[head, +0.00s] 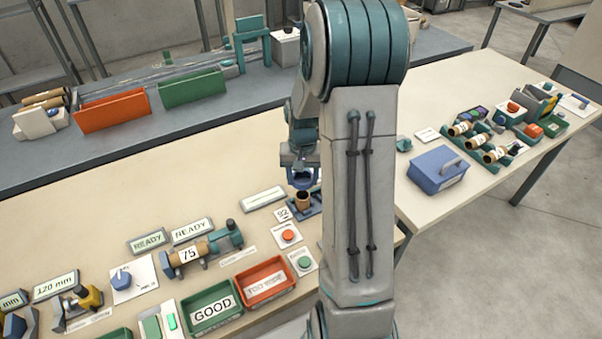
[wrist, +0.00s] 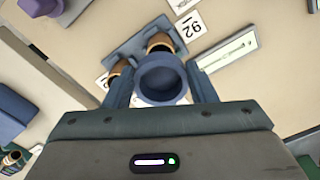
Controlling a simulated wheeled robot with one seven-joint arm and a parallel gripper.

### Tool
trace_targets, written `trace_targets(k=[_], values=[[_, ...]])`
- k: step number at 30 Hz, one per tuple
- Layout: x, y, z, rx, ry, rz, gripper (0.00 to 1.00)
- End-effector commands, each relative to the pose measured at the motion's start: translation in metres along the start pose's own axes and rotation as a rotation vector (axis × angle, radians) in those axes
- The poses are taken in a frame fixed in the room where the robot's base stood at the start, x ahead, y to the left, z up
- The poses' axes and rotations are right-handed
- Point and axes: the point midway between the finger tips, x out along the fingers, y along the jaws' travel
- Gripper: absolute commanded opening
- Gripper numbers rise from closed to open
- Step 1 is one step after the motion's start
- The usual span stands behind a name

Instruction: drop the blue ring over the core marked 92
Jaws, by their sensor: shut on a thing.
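My gripper (wrist: 160,82) is shut on the blue ring (wrist: 160,97), with one finger on each side of it. In the head view my gripper (head: 300,165) hangs above the bench, and the ring (head: 300,182) is just over a brown core (head: 303,200). The card marked 92 (head: 283,214) lies beside this core. In the wrist view the 92 card (wrist: 190,27) is beside a core (wrist: 160,42) that shows past the ring's far edge, partly hidden by it. The ring looks above the core, not around it; the exact gap cannot be told.
A second core (wrist: 121,68) stands on the same blue-grey base (wrist: 135,45), partly behind the left finger. A red button (head: 288,236), a green GOOD tray (head: 213,307) and a red tray (head: 265,281) are nearby. A blue box (head: 438,172) stands to the right.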

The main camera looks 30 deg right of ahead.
Motion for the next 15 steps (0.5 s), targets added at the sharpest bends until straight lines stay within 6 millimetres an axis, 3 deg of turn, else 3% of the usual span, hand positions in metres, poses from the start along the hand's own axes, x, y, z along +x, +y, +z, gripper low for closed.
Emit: trace_targets(k=[15], values=[[0.027,0.0,0.0,-0.001,0.001,0.0,0.27]])
